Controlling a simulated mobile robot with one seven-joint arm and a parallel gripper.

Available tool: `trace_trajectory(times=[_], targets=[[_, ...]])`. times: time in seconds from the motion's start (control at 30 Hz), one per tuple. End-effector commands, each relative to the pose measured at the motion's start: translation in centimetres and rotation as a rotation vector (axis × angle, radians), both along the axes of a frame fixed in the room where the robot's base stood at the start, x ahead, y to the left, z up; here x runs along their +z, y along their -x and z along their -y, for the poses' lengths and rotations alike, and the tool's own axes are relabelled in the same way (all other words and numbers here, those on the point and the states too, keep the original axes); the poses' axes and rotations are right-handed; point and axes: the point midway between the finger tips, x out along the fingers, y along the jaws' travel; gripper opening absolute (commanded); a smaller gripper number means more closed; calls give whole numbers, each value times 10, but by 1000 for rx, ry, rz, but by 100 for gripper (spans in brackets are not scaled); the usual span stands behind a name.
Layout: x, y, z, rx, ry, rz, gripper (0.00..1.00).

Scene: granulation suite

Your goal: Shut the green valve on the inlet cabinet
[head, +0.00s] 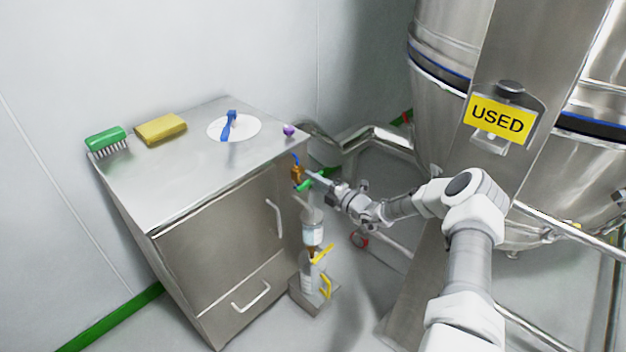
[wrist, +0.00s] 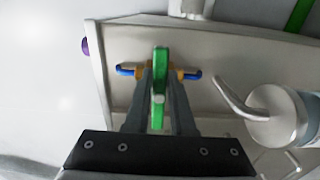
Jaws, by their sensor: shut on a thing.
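The inlet cabinet (head: 200,240) is a steel box at the left in the head view. The green valve handle (head: 304,186) is on its right side near the top, by a brass body (head: 297,173). In the wrist view the green handle (wrist: 160,60) runs up and down the picture, across the line of the blue pipe ends (wrist: 125,69) on either side of the brass body. My gripper (wrist: 160,92) is shut on the handle, a finger on each side of it. In the head view my gripper (head: 313,179) reaches the valve from the right. The fingers partly hide the brass body.
Below the valve stand a labelled bottle (head: 313,232) and a container with yellow handles (head: 312,275). A green brush (head: 106,138), yellow sponge (head: 161,129), white disc (head: 250,128) and purple knob (head: 288,130) are on or by the cabinet top. A large steel vessel (head: 440,90) stands right.

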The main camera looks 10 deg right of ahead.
Motion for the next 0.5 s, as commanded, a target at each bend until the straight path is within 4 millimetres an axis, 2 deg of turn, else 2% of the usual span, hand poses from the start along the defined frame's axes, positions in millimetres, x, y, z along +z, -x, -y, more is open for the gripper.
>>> trace_trajectory(times=[0.23,0.27,0.3,0.4,0.5], targets=[[-4,4,-5,11,1,-6,0],[-4,4,-5,11,1,-6,28],[-4,4,-5,11,1,-6,35],[-3,3,-4,8,1,-5,52],[-2,2,-3,6,1,-3,52]])
